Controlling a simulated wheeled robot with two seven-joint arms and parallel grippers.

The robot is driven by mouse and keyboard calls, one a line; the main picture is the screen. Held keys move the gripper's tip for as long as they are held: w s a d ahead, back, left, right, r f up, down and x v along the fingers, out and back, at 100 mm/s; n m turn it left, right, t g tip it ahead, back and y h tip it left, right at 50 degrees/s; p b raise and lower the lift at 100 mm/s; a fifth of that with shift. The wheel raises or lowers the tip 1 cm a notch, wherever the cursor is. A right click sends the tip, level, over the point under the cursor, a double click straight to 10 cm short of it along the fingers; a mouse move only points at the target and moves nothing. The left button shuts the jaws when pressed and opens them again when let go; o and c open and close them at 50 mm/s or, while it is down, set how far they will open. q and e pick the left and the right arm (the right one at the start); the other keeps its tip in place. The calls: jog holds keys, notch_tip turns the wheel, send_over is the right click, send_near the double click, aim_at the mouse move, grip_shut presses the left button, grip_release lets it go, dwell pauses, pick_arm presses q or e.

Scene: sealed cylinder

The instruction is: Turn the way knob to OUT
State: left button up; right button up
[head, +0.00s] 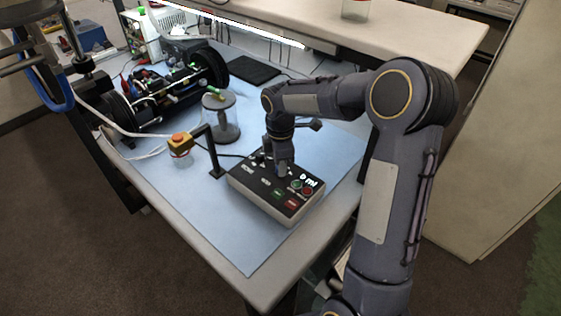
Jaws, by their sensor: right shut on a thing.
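The control box (262,207) is grey with a black top panel and sits near the front right of the blue-matted table. Its panel shows small white labels and knobs on the left, and red and green buttons on the right. My right gripper (282,172) points down at the middle of the panel, shut on what seems to be a knob. The gripper hides that knob, so its setting cannot be read, and the labels are too small to read. My left gripper is not in view.
A clear cylinder (222,118) stands behind the box. The front of the blue mat (230,240) is clear.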

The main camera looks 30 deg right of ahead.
jog(key=shift+n, duration=0.5)
jog(key=o, duration=1)
notch_tip(320, 180, up, 8)
jog(key=shift+f, duration=0.1)
dwell(0.4)
